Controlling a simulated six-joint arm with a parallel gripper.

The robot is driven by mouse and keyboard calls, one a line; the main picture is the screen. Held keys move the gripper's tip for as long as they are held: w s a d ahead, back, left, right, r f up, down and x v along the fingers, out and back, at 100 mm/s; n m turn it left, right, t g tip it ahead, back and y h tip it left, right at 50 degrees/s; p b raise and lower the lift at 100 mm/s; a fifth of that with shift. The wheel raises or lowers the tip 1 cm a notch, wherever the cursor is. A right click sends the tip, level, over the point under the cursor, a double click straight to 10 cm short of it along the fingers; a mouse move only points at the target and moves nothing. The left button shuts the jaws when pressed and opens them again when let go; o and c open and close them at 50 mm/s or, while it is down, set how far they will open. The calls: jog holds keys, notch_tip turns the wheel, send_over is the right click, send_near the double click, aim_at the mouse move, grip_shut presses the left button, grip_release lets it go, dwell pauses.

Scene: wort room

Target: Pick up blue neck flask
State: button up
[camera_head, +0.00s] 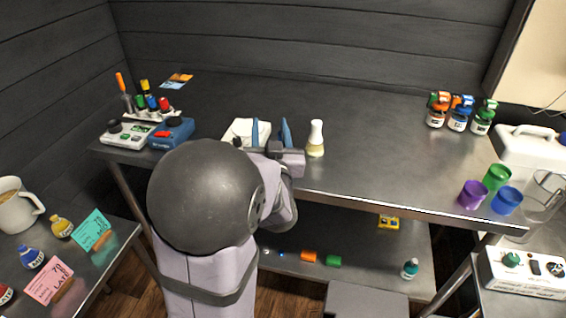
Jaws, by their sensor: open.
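My gripper (271,126) is open over the middle worktop, with its two blue fingers apart and nothing seen between them. A flask (315,139) with a white neck and a pale yellow lower body stands upright just right of the gripper, apart from it. I cannot make out a flask with a blue neck on this worktop; my arm covers part of the front edge. A white object (240,129) lies just left of the fingers, partly hidden by my arm.
A rack of coloured tools (150,108) and a blue device (171,133) stand left. Several capped jars (459,113) stand back right. Purple (472,195), green (497,177) and blue (506,201) cups stand at the right front. The worktop's middle right is clear.

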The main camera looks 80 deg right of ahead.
jog(key=shift+g, duration=0.8)
jog(key=s+f, duration=0.1)
jog(key=s+f+b, duration=0.1)
jog(key=f, duration=0.1)
jog(key=s+f, duration=0.1)
jog(key=shift+s+a+f+b, duration=0.2)
jog(key=shift+a+b, duration=0.1)
jog(key=shift+b, duration=0.1)
jog(key=shift+f, duration=0.3)
jog(key=shift+p+x, duration=0.75)
jog(key=shift+x, duration=2.85)
jog(key=shift+r, duration=0.1)
grip_shut()
